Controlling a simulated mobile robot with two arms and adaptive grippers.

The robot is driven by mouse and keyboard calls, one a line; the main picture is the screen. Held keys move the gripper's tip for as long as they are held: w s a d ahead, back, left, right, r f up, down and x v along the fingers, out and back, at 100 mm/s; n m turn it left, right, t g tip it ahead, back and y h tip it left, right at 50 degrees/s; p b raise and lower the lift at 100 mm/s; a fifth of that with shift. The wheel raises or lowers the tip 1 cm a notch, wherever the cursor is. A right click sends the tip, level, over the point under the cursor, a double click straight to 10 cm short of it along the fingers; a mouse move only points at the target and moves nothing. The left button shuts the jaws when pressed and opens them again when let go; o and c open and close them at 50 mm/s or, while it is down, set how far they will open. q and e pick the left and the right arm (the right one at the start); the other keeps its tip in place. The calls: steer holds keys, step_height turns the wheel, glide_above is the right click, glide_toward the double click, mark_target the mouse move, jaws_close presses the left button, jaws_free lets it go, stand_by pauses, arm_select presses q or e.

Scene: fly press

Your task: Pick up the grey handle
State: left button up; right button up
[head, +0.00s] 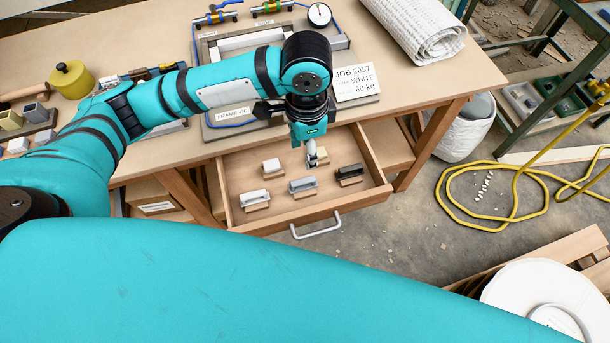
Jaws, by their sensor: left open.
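The grey handle (302,184) sits on a small wooden block in the open drawer (291,219), near the middle. My left gripper (311,158) points down into the drawer, just behind the grey handle as seen from the head. It is open, and I see nothing held in it. A pale block (323,156) shows right beside its fingertips. I cannot tell the exact height gap between the fingers and the handle. My right gripper is not in view.
In the drawer, a white knob (271,166) and a white handle (254,198) lie left, a black handle (350,171) right. The bench (450,75) above holds a job sign (356,82) and a frame fixture. A metal pull (316,229) sticks out of the drawer front.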

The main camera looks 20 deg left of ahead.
arm_select(q)
glide_above(305, 180)
step_height(305, 180, down, 4)
steer(key=shift+s+d+f, duration=0.1)
steer(key=shift+s+f, duration=0.05)
steer(key=shift+f+b, duration=0.3)
steer(key=shift+f, duration=0.65)
step_height(305, 180, down, 3)
steer(key=shift+f, duration=0.1)
step_height(305, 180, down, 4)
steer(key=shift+r+b, duration=0.25)
steer(key=shift+b, duration=0.05)
steer(key=shift+f, duration=0.65)
steer(key=c, duration=0.5)
jaws_close()
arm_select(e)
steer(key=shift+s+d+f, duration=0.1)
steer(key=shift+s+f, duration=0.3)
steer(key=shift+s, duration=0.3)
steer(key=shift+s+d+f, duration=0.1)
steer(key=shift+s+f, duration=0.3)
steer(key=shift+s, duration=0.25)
